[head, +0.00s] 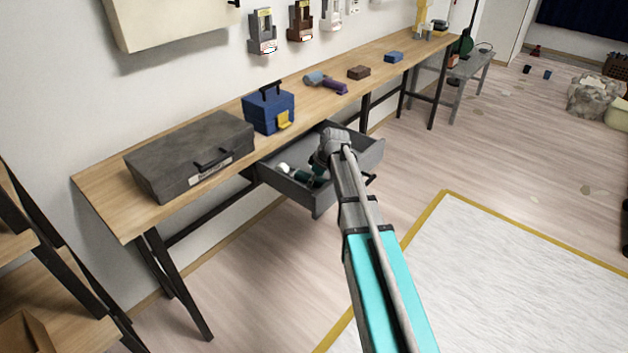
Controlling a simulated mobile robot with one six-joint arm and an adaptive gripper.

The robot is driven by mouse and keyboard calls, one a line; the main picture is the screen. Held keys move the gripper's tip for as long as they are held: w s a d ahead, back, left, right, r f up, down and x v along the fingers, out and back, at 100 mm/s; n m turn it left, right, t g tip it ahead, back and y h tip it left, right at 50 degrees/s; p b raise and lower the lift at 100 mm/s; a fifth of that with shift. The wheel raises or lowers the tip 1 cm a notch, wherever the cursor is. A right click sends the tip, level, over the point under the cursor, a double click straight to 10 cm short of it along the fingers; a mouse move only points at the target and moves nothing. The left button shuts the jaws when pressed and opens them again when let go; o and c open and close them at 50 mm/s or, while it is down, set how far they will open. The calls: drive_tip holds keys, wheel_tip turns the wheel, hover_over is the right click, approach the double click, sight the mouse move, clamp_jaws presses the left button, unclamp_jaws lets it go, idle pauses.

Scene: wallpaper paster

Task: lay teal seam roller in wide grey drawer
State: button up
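The wide grey drawer (294,192) is pulled open below the wooden workbench. My arm reaches over its front edge, and my gripper (313,175) is low at the drawer's inside. A small dark teal piece (319,170) shows right at my gripper, with pale parts beside it; it may be the teal seam roller, but it is too small and too covered to be sure. A whitish round piece (283,168) shows just left of it, inside the drawer outline. My wrist hides part of the drawer, and the fingers cannot be made out clearly.
On the workbench (235,180) stand a dark grey toolbox (190,155), a blue box with a yellow latch (268,110), a blue-and-purple tool (326,84), a brown block (358,72) and a blue block (393,57). The floor right of the drawer is clear up to a yellow-edged white mat (520,270).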

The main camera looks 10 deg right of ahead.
drive_tip(key=shift+o, duration=1.2)
drive_tip(key=shift+r, duration=0.2)
wheel_tip(320, 180, up, 9)
drive_tip(key=p, duration=0.9)
drive_tip(key=shift+f, duration=0.2)
